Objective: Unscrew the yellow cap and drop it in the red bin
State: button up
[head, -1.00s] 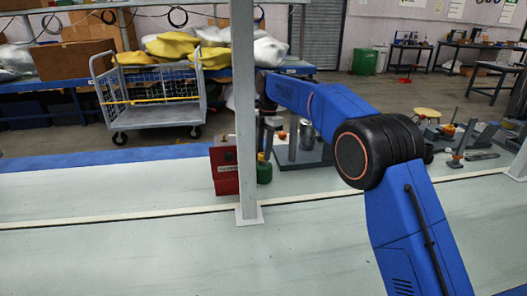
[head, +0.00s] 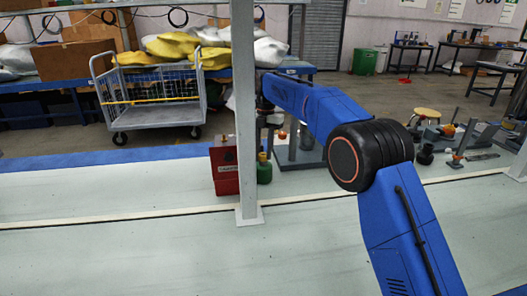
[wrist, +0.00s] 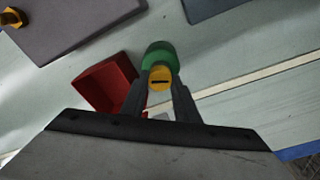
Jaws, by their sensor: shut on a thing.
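The yellow cap (wrist: 160,78) sits between the two fingertips of my gripper (wrist: 160,84) in the wrist view, and the gripper is shut on it. The green bottle (wrist: 160,54) is just beyond the cap there; I cannot tell whether cap and bottle touch. In the head view the green bottle (head: 264,171) stands upright right of the post, with my gripper (head: 269,128) above it. The red bin (head: 226,170) stands left of the bottle, partly behind the post. In the wrist view the bin (wrist: 104,83) is open and lies left of the fingers.
A grey post (head: 244,120) stands in front, between bin and bottle. A grey base plate with upright cylinders (head: 307,145) is behind and right of the bottle. More tools and parts lie farther right. The pale table (head: 130,250) is clear in front.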

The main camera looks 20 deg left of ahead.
dwell(0.3)
jog(key=shift+n, duration=1.7)
jog(key=o, duration=0.9)
